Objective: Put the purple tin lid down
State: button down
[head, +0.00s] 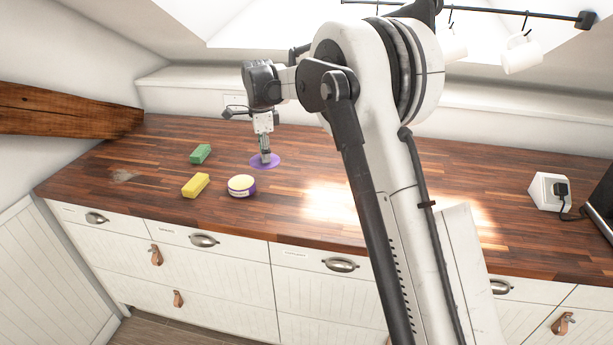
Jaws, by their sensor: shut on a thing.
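The purple tin lid (257,163) is a flat round disc at the middle of the wooden worktop. My gripper (265,158) points down at it and is shut on it. I cannot tell whether the lid touches the worktop or hangs just above it. A round tin (241,186) with purple sides and a pale yellow top stands a little in front and to the left of the lid, apart from it.
A yellow block (195,186) lies left of the tin, and a green block (200,153) lies farther back. A white socket box (549,191) stands at the far right. The worktop (330,175) right of the lid is clear. Mugs hang from a rail above.

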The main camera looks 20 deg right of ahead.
jog(key=p, duration=0.1)
send_over(293, 175)
notch_tip(293, 175, down, 7)
jog(key=shift+w+r, duration=0.1)
jog(key=shift+w, duration=0.05)
jog(key=shift+f, duration=2)
jog(key=shift+f, duration=0.2)
jog(key=c, duration=1.7)
grip_release()
jog(key=shift+r, duration=0.1)
